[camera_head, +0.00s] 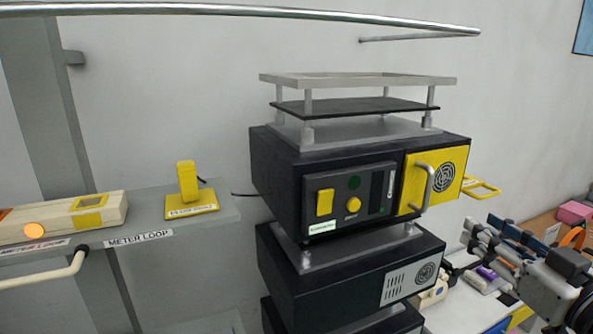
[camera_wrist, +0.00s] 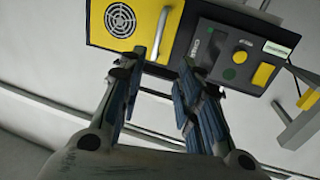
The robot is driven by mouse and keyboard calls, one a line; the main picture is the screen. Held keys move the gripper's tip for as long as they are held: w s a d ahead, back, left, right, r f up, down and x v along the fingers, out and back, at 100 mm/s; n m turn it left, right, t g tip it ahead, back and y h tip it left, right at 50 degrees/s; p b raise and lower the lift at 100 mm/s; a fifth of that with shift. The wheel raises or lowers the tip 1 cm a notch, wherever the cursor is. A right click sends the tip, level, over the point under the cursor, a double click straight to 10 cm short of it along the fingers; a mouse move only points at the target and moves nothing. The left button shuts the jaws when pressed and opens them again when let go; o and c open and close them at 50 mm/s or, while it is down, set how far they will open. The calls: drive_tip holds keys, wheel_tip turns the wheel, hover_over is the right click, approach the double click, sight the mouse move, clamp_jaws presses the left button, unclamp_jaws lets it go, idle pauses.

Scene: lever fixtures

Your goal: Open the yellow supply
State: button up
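A black box unit (camera_head: 340,225) stands on a stack and carries a yellow panel (camera_head: 415,178) with a round vent and an upright metal handle (camera_head: 429,188). I take this for the yellow supply; its label is too small to read. The panel looks flush with the front. In the wrist view the yellow panel (camera_wrist: 119,39) and its handle (camera_wrist: 160,33) are at the top. My gripper (camera_head: 482,228) is to the right of the unit. In the wrist view my gripper (camera_wrist: 160,66) is open and empty, its fingertips just below the handle, apparently short of it.
The black front also has a yellow switch (camera_head: 325,202) and a yellow knob (camera_head: 353,205). Left, a shelf (camera_head: 222,206) bears a yellow upright block on a base (camera_head: 188,183) and a meter (camera_head: 85,212). A cluttered white bench is at right. A metal bar (camera_head: 240,11) crosses above.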

sight(429, 192)
drive_tip(key=w, duration=0.5)
drive_tip(key=w+a+p, duration=0.1)
drive_tip(key=w, duration=0.5)
drive_tip(key=w+a, duration=0.1)
drive_tip(key=w, duration=0.5)
drive_tip(key=shift+a+p, duration=0.1)
drive_tip(key=shift+p, duration=0.2)
clamp_jaws()
